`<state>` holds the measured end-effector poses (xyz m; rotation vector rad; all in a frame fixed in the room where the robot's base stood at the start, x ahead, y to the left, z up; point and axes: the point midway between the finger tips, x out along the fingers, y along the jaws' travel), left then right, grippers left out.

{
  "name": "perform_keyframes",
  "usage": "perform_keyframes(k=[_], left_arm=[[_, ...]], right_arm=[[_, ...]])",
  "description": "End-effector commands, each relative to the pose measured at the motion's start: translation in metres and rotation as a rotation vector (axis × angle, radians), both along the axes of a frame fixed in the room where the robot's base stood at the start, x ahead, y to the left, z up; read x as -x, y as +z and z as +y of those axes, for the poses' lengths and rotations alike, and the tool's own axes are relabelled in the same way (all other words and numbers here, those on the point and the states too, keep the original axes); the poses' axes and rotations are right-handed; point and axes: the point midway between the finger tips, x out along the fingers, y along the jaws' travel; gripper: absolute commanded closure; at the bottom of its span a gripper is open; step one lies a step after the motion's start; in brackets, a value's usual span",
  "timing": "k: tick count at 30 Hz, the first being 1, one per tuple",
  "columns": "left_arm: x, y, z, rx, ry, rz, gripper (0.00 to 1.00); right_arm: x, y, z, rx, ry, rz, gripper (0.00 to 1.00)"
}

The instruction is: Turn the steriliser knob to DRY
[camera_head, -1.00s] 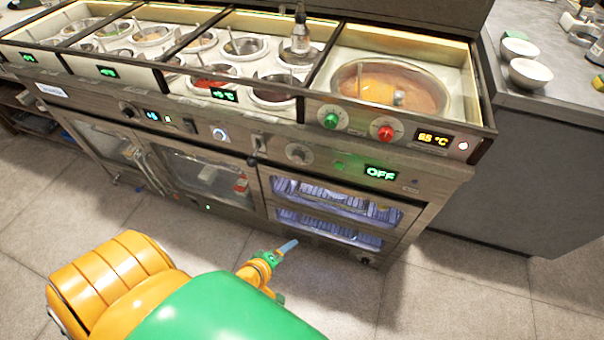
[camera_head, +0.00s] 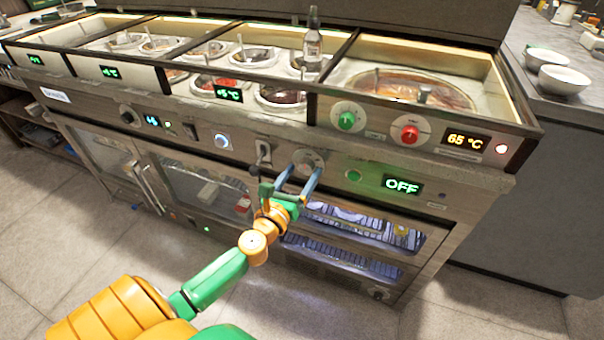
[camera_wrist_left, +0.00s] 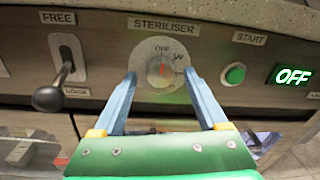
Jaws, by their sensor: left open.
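The steriliser knob (camera_head: 307,161) is a round grey dial on the front panel. In the left wrist view the knob (camera_wrist_left: 161,72) has a red mark, with OFF at the top of its dial and UV at upper right; other lettering is too small to read. The display (camera_head: 402,186) to its right reads OFF in green. My left gripper (camera_head: 298,178) is open, its two blue fingers pointing at the panel. In the left wrist view the fingers (camera_wrist_left: 160,78) stand either side of the knob; I cannot tell whether they touch it. My right gripper is not in view.
A green START button (camera_wrist_left: 234,74) is right of the knob. A FREE/LOCK lever (camera_wrist_left: 57,91) with a dark ball end is close on its left. The steriliser's lit glass door (camera_head: 350,250) is below. A soup well (camera_head: 400,90) is above.

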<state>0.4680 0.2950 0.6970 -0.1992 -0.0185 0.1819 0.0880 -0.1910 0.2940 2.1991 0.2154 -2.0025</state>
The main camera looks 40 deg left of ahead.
Motion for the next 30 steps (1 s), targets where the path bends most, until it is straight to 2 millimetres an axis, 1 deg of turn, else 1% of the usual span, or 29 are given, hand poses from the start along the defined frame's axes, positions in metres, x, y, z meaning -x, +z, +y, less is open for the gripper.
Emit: perform_keyframes(k=[3,9,10,11,12,14,15,18,25,30], left_arm=[[-0.0059,-0.0002,0.0011,-0.001,0.000,0.001,0.24],[-0.0063,-0.0007,0.0010,-0.002,0.000,0.002,0.24],[-0.0062,-0.0007,0.0010,-0.002,0.000,0.002,0.30],[-0.0062,-0.0007,0.0010,-0.003,0.000,0.002,0.38],[-0.0062,-0.0007,0.0010,-0.003,0.000,0.002,0.49],[-0.0061,-0.0007,0.0010,-0.003,-0.001,0.002,0.65],[-0.0061,-0.0007,0.0010,-0.003,-0.001,0.002,0.76],[-0.0061,-0.0007,0.0010,-0.003,-0.001,0.002,1.00],[-0.0060,-0.0002,0.0010,-0.018,-0.001,0.006,1.00],[-0.0059,0.0012,0.0009,-0.081,-0.001,0.022,1.00]], right_arm=[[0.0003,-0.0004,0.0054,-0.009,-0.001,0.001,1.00],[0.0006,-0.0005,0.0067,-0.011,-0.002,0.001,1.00],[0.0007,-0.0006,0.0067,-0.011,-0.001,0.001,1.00],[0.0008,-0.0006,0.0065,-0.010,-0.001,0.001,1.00],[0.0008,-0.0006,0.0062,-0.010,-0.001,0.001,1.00],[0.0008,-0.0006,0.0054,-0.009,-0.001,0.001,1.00],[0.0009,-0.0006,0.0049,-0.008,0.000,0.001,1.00],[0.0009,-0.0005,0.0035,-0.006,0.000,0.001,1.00],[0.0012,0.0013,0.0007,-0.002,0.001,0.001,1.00],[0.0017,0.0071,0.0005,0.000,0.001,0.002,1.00]])
